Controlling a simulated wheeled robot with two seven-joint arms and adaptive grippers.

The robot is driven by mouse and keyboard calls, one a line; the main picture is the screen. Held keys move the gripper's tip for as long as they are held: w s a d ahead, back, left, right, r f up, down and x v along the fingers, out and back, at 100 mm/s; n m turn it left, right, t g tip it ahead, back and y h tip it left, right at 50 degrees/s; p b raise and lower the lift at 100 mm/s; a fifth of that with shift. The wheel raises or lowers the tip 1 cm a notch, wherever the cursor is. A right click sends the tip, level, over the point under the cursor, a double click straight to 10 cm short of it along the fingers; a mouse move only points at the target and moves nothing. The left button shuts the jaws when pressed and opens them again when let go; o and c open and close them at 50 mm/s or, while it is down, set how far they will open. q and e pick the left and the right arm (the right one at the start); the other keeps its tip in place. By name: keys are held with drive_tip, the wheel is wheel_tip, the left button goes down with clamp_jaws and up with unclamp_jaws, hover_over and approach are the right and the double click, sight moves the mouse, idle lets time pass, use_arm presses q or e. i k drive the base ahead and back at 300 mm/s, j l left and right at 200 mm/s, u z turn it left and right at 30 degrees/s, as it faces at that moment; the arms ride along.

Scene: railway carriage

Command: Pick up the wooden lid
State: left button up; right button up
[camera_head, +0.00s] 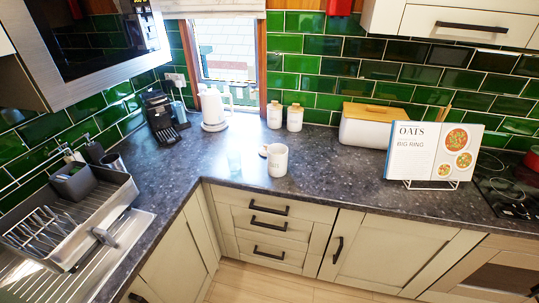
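Neither of my grippers is in view. A white bin (368,132) with a flat wooden lid (378,113) stands on the dark worktop at the back right, against the green tiles. The lid lies on top of the bin, and the bin's right end is partly hidden by an open book. Two small white canisters (274,119) (294,121) stand by the window, each with a small wooden-coloured top. A white mug or jar (277,162) with lettering stands alone nearer the front edge; a small pale part shows at its upper left.
An open cookbook (432,153) on a wire stand is right of the bin, beside a dark hob (508,197). A dish rack (74,222) fills the left counter. The worktop between mug and book is clear.

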sight(262, 150)
drive_tip(key=i+l, duration=0.2)
drive_tip(key=l, duration=0.15)
drive_tip(key=i+l+u, duration=0.1)
drive_tip(key=i+l, duration=0.15)
drive_tip(key=l, duration=0.15)
drive_tip(key=i+l, duration=0.2)
drive_tip(key=l, duration=0.2)
drive_tip(key=i+l, duration=0.2)
drive_tip(key=l, duration=0.2)
drive_tip(key=j+u, duration=0.05)
